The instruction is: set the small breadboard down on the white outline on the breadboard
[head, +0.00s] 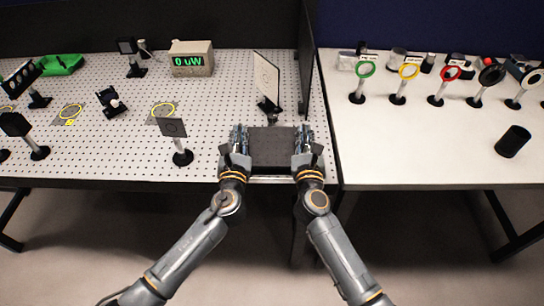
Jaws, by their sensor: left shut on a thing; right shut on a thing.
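The small breadboard (271,147) is a dark grey rectangular plate near the front right of the large white perforated breadboard (95,152). My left gripper (241,142) is shut on its left side. My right gripper (301,142) is shut on its right side. The plate looks roughly level between the two grippers. I cannot tell whether it touches the surface below. A thin pale strip shows just in front of the plate, at the table's front edge. I cannot make out the white outline clearly; the plate and grippers may cover it.
A white screen on a post (267,78) stands just behind the plate. A dark square on a post (173,128) stands to the left. A power meter (191,58) reads 0 uW. A dark partition (307,75) rises close on the right, with another table (420,150) beyond.

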